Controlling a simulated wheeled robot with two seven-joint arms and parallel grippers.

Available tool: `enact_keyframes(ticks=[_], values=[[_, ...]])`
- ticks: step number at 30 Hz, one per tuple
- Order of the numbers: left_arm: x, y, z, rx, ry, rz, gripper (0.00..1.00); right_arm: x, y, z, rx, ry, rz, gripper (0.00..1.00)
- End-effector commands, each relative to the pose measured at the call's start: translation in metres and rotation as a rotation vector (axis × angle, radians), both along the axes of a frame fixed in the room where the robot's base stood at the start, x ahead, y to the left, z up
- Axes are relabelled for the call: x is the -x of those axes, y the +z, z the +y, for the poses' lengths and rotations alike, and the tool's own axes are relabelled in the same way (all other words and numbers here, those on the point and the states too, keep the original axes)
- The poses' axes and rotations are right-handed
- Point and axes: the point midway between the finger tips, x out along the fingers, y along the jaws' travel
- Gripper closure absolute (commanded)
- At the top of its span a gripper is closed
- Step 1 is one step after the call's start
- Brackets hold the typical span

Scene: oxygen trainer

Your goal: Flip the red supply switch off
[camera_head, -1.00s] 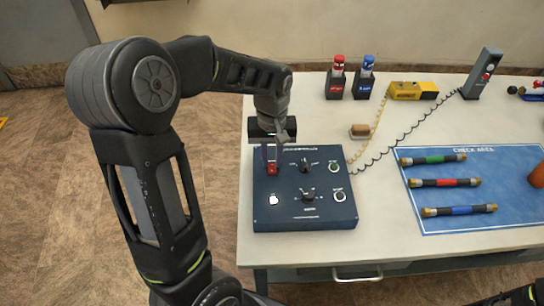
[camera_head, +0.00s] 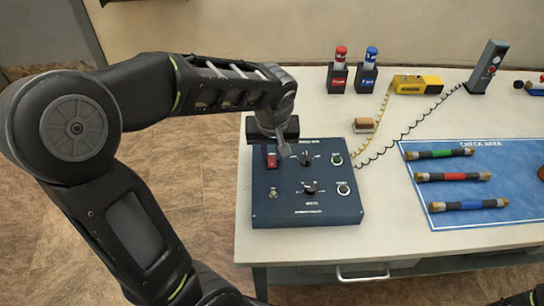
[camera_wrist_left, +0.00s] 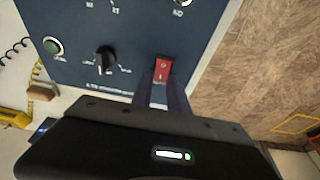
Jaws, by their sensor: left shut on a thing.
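The red supply switch (camera_head: 271,160) is a small red rocker at the upper left of the dark blue control panel (camera_head: 310,213). It also shows in the left wrist view (camera_wrist_left: 162,69), between the tips of my two dark purplish fingers. My left gripper (camera_wrist_left: 162,80) is shut on the switch, with one finger on each side of it. In the head view my wrist hangs just above the panel's top left part and largely hides the fingers. The pictures are too small to tell the switch's position.
Black knobs (camera_head: 309,187) and a green button (camera_head: 337,159) sit on the panel. A brown block (camera_head: 364,125), a yellow device (camera_head: 417,84) and coiled cords lie behind it. A blue mat (camera_head: 500,165) with banded tubes is at right. The table's front is clear.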

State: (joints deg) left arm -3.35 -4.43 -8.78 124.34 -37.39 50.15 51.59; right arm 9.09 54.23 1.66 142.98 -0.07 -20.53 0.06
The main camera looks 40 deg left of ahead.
Motion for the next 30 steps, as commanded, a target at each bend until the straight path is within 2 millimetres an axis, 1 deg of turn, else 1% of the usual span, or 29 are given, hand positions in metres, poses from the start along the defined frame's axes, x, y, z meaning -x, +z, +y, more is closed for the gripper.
enact_keyframes(ticks=[6, 7, 12, 15, 23, 26, 30], values=[[0.000, 0.001, 0.000, 0.000, 0.000, 0.002, 1.00, 0.000, 0.002, 0.000, 0.000, 0.000, -0.001, 0.64], [0.000, 0.001, 0.000, 0.000, 0.000, 0.002, 0.78, 0.000, 0.002, 0.000, 0.000, 0.000, -0.001, 0.64], [0.000, 0.000, 0.000, 0.001, 0.000, 0.003, 0.65, 0.000, 0.002, 0.000, 0.000, 0.000, -0.001, 0.64], [0.000, 0.000, 0.000, 0.001, 0.000, 0.003, 0.58, 0.000, 0.002, 0.000, 0.000, 0.000, -0.001, 0.64], [0.000, 0.002, 0.000, 0.002, 0.000, 0.002, 0.58, 0.000, 0.002, 0.000, 0.000, 0.000, -0.001, 0.64], [0.001, 0.007, -0.001, 0.002, 0.001, 0.002, 0.58, 0.000, 0.002, 0.000, 0.000, 0.000, -0.001, 0.64], [0.004, 0.025, -0.004, 0.001, -0.001, -0.002, 0.58, 0.000, 0.002, 0.000, 0.000, 0.000, -0.001, 0.64]])
